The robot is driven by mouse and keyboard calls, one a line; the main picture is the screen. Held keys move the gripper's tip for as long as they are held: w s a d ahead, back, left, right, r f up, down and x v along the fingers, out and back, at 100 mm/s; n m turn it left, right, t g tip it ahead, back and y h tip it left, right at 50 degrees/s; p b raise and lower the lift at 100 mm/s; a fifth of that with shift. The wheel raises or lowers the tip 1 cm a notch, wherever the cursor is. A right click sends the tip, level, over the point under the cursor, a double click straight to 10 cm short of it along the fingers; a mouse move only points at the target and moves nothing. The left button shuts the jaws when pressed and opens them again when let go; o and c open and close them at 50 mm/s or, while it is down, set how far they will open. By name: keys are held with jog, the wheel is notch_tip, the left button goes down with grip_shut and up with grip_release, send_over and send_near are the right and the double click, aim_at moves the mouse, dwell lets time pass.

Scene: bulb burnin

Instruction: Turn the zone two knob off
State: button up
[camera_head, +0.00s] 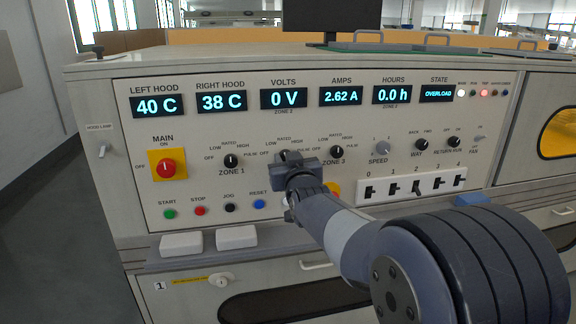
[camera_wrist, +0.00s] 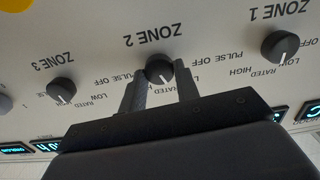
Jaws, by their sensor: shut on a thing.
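The zone two knob (camera_wrist: 159,68) is a round black dial with a white pointer, on the pale panel under the upside-down ZONE 2 label in the wrist view. Its pointer faces down and slightly right there; the label it meets is hidden by my gripper. My gripper (camera_wrist: 158,84) has one finger on each side of the knob and is shut on it. In the head view my gripper (camera_head: 290,160) covers most of this knob and its label. The volts display (camera_head: 284,98) reads 0 V, and the state display (camera_head: 436,95) reads OVERLOAD.
The zone 1 knob (camera_head: 231,160) and zone 3 knob (camera_head: 337,152) flank my gripper. A red main switch (camera_head: 166,168) is at left. Coloured push buttons (camera_head: 200,211) and a row of switches (camera_head: 416,187) lie below. My arm hides part of the lower panel.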

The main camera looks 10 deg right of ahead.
jog(key=n+b, duration=0.2)
jog(key=n, duration=1)
jog(key=shift+a+f+b, duration=0.1)
jog(key=shift+b, duration=0.3)
jog(key=o, duration=1)
jog(key=s+p, duration=0.1)
jog(key=s, duration=1)
jog(key=shift+w, duration=0.1)
